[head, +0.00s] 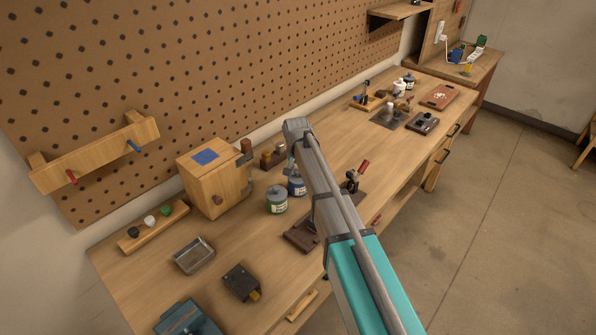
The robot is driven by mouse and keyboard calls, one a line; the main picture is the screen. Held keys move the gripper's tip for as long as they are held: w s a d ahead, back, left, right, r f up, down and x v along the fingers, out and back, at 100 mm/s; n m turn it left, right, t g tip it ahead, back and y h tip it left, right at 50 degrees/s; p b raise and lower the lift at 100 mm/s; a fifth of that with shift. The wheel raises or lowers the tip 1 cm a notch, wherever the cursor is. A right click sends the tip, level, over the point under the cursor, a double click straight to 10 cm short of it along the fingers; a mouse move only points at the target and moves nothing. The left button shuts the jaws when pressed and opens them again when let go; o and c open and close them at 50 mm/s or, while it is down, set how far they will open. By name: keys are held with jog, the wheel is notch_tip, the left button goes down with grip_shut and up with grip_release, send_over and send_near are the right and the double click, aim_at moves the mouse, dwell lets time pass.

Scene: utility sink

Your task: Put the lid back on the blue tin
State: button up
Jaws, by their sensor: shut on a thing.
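The blue tin (296,188) stands upright on the workbench, right of a green tin (276,203) with a grey top. My arm link hides part of the blue tin's right side. My gripper (292,171) is small in view, pointing down right over the blue tin's top. It is shut on the lid, which is mostly hidden by the gripper and the arm. I cannot tell whether the lid touches the tin's rim or sits level.
A wooden box (213,190) with a blue patch stands left of the tins. A metal tray (194,255), a dark block (241,283) and a dark-based clamp (302,236) lie nearer the front. Bare bench (225,238) lies left of the green tin.

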jog(key=o, duration=1)
jog(key=o, duration=0.4)
jog(key=shift+r, duration=0.1)
jog(key=shift+r+p, duration=3.4)
jog(key=shift+p, duration=0.1)
grip_shut()
